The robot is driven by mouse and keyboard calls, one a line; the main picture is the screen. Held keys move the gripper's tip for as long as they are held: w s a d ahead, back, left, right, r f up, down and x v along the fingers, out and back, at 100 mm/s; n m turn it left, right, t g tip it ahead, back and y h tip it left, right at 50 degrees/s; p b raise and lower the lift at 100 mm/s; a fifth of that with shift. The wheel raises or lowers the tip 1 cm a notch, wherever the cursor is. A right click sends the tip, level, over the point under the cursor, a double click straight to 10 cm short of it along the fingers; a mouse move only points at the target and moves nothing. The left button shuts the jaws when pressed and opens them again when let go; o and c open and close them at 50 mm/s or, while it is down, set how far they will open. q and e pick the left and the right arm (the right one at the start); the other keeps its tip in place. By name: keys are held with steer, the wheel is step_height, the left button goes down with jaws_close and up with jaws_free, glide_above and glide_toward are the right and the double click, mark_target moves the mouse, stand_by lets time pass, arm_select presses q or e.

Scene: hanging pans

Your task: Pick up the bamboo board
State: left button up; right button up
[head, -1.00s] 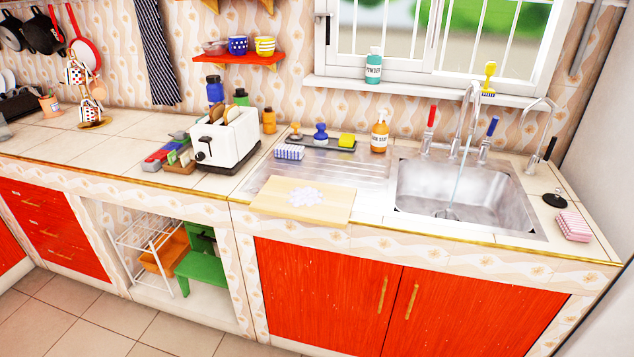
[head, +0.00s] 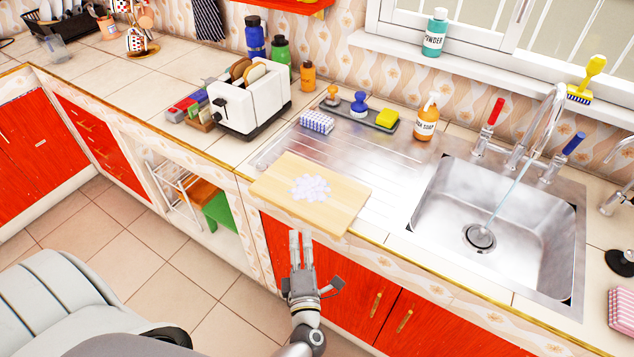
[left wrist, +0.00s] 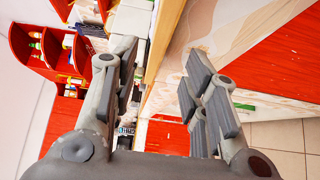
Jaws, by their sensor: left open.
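The bamboo board (head: 339,206) is a pale rectangular board with a patch of pale lilac pieces (head: 311,187) on it. It lies on the drainboard left of the sink, and its near edge juts over the counter's front edge. My left gripper (head: 300,245) is in front of the cabinet, just below the board's near edge, fingers pointing toward it. In the left wrist view its fingers (left wrist: 155,90) are spread apart with nothing held between them. I cannot clearly make out the board there. My right gripper is not in view.
A white toaster (head: 250,100) stands on the counter left of the drainboard. A soap bottle (head: 426,122) and a brush tray (head: 355,114) stand behind the board. The sink (head: 445,215) with running water is to its right. Red cabinet doors (head: 350,290) are below.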

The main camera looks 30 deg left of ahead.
mark_target(300, 218)
arm_select(q)
steer(key=x, duration=0.3)
steer(key=shift+w+a, duration=0.2)
steer(key=shift+a, duration=0.1)
steer(key=b+x, duration=0.1)
steer(key=x, duration=0.3)
steer(key=shift+w, duration=0.45)
steer(key=shift+w+a, duration=0.25)
steer(key=shift+w, duration=0.1)
steer(key=shift+s+r, duration=0.1)
steer(key=shift+c, duration=0.5)
steer(key=c, duration=0.4)
jaws_close()
steer(key=shift+r, duration=0.1)
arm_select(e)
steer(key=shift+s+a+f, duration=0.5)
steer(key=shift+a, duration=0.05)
